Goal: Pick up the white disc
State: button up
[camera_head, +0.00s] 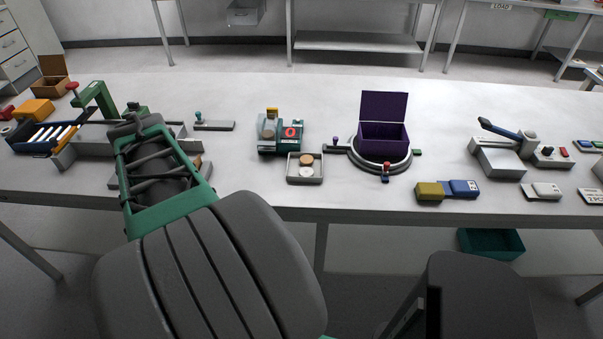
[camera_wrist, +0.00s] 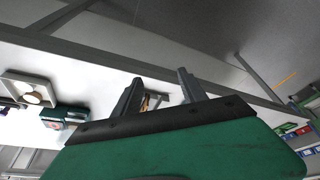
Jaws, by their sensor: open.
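The white disc (camera_head: 306,173) lies in a small shallow grey tray (camera_head: 290,179) near the front edge of the table. A brown disc (camera_head: 306,159) lies in the same tray, just behind it. In the wrist view the tray (camera_wrist: 48,91) is at the left edge, with a pale disc (camera_wrist: 32,97) in it. My gripper (camera_wrist: 157,86) shows two separated fingers, open, with nothing seen held between them. It is well to the side of the tray. In the head view my arm reaches over the left part of the table; the fingertips cannot be made out there.
A green device (camera_head: 280,146) stands behind the tray. An open purple box (camera_head: 383,140) sits on a round base (camera_head: 365,163) to the right. Left of the tray, a grey fixture (camera_head: 85,150) is near my arm. Bare tabletop (camera_head: 245,175) lies between my arm and the tray.

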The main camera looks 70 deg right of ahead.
jog(key=s+d+f+m+g+h, duration=0.1)
jog(key=s+d+m, duration=0.2)
jog(key=s+d, duration=0.4)
jog(key=s+d+m, duration=0.2)
jog(key=s+d, duration=0.2)
jog(key=d, duration=0.5)
jog(key=m+g, duration=0.2)
jog(key=m, duration=0.2)
send_near(306, 172)
jog(key=shift+h, duration=0.3)
jog(key=p+x, duration=0.1)
jog(key=x, duration=0.6)
jog(key=shift+s+f+p, duration=0.1)
jog(key=shift+f+p, duration=0.25)
jog(key=shift+f, duration=0.25)
grip_shut()
